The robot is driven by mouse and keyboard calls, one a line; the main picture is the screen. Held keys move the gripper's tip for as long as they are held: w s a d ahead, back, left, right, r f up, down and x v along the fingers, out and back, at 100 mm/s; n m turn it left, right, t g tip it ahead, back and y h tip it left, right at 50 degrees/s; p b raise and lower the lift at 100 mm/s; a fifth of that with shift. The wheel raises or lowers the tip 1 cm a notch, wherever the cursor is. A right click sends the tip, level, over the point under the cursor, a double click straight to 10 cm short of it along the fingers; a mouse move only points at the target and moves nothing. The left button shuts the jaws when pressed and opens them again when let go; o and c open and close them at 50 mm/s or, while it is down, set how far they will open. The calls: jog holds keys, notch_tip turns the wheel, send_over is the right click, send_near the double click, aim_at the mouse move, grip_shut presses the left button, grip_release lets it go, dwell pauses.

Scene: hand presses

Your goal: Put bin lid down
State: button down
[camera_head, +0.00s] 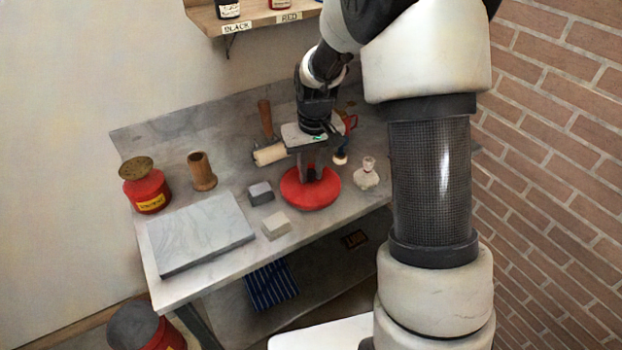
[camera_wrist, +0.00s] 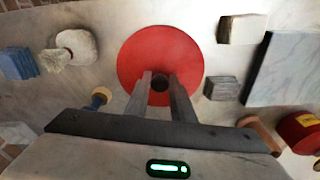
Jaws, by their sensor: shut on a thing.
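The bin lid (camera_head: 318,198) is a round red disc with a dark knob in its middle. It also fills the upper middle of the wrist view (camera_wrist: 140,50). My gripper (camera_head: 312,174) points down over the lid's centre, and its two fingers are shut on the knob (camera_wrist: 160,84). The lid is level, at or just above the grey worktop; I cannot tell whether it touches. A red bin (camera_head: 168,338) with a dark grey top stands on the floor at the lower left, partly cut off by the picture edge.
On the worktop (camera_head: 235,180), a grey block (camera_head: 260,193) and a pale block (camera_head: 276,225) lie left of the lid, near a marble slab (camera_head: 200,235). A small white brush-like item (camera_head: 366,175) stands close on the right.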

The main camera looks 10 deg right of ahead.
jog(key=shift+f, duration=1.25)
jog(key=shift+f, duration=0.2)
jog(key=c, duration=1.5)
grip_release()
jog(key=shift+r, duration=0.1)
